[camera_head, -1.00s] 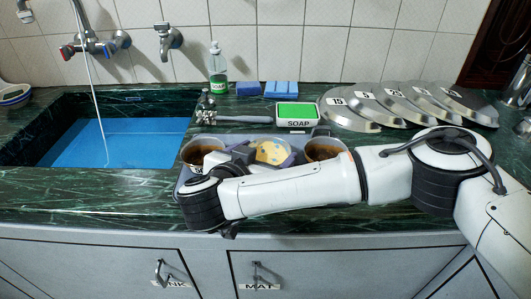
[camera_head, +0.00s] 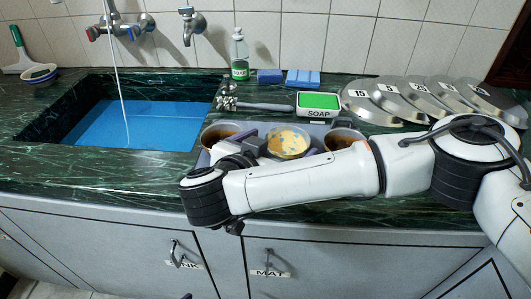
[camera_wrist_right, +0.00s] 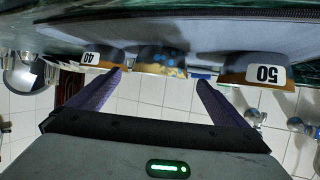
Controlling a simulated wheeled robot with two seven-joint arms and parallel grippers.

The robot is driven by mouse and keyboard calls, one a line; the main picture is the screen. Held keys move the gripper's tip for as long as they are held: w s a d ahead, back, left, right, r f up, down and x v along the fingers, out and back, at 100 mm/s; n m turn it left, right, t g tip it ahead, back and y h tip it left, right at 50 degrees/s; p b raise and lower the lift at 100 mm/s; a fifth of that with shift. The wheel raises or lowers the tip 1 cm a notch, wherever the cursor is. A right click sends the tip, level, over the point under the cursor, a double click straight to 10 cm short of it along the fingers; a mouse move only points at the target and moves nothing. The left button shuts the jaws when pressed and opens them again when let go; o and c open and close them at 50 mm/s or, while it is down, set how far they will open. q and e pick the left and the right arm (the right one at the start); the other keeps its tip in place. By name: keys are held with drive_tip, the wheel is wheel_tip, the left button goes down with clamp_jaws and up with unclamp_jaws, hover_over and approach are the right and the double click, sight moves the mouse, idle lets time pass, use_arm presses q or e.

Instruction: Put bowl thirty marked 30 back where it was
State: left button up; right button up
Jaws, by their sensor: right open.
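A bowl with blue and yellow spotted contents or pattern (camera_head: 289,142) sits between two brown-filled bowls by the counter's front. In the upside-down right wrist view this middle bowl (camera_wrist_right: 161,62) shows between the bowls marked 40 (camera_wrist_right: 103,57) and 50 (camera_wrist_right: 252,70); no number is readable on it. My right gripper (camera_wrist_right: 160,85) is open, its purple fingers apart with the middle bowl ahead of the gap. In the head view my right arm partly hides the gripper and bowls. A purple sliver at the bottom edge may be my left gripper (camera_head: 187,296).
The sink (camera_head: 125,124) with blue water is at left. Behind the bowls are a soap box (camera_head: 318,103), a soap bottle (camera_head: 240,55), blue sponges (camera_head: 302,77) and a grey-handled tool (camera_head: 262,106). Several numbered metal lids (camera_head: 385,102) lie at right. The tray's rim is mostly hidden.

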drive_tip(key=p+v, duration=0.1)
drive_tip(key=v, duration=0.6)
drive_tip(key=shift+a+r, duration=0.15)
drive_tip(key=shift+r, duration=0.1)
drive_tip(key=shift+s+a+r, duration=0.1)
drive_tip(key=shift+s+a, duration=0.05)
drive_tip(key=shift+s, duration=0.5)
